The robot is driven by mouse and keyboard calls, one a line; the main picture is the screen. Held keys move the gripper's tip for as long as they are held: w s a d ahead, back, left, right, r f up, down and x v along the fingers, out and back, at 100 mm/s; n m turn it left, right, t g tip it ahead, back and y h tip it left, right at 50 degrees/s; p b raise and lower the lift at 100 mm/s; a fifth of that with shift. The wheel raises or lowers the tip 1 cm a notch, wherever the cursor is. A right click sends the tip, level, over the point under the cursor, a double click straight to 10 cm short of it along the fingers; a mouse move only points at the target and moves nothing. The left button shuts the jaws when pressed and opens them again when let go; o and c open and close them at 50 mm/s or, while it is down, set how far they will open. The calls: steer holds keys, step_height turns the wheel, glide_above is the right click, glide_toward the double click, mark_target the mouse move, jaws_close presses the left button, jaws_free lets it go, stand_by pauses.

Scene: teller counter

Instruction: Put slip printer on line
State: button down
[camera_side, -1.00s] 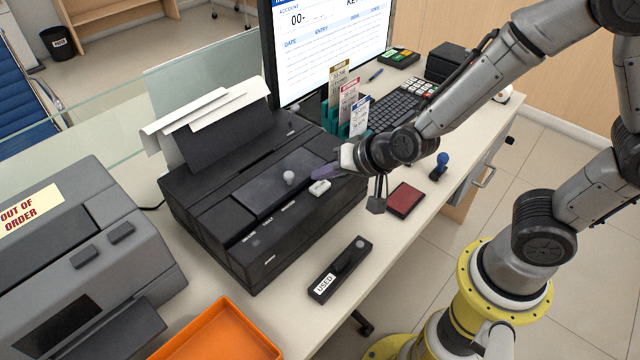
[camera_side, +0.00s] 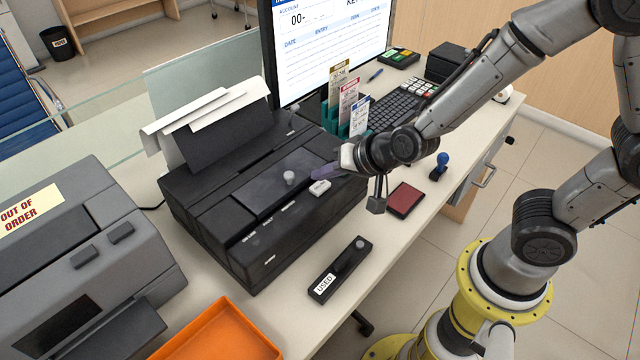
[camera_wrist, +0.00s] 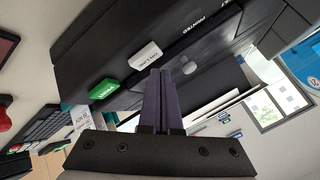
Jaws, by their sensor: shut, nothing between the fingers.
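The slip printer (camera_side: 215,225) is the black machine in the middle of the counter, with white paper (camera_side: 205,112) standing out of its back. A white key (camera_side: 319,187) is on its top near the front right; in the wrist view this key (camera_wrist: 145,55) bears small lettering that looks like "ON LINE". A green key (camera_wrist: 108,90) sits beside it in the wrist view. My gripper (camera_side: 322,172) is shut and empty, its purple fingers (camera_wrist: 160,75) close to the white key. I cannot tell whether they touch it. The green key is hidden in the side view.
A grey machine marked "OUT OF ORDER" (camera_side: 85,265) stands at left, with an orange tray (camera_side: 215,335) in front. A black "USED" holder (camera_side: 340,270), red pad (camera_side: 406,200), blue-handled stamp (camera_side: 440,165) and card rack (camera_side: 345,105) are nearby. The monitor (camera_side: 330,45) stands behind.

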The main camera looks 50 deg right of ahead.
mark_target(324, 188)
steer(key=shift+f, duration=0.2)
steer(key=shift+f, duration=0.25)
steer(key=shift+f, duration=0.5)
stand_by(0.9)
stand_by(0.3)
steer(key=shift+r, duration=0.95)
steer(key=shift+r, duration=0.1)
steer(key=shift+r, duration=2.35)
steer(key=shift+d, duration=0.1)
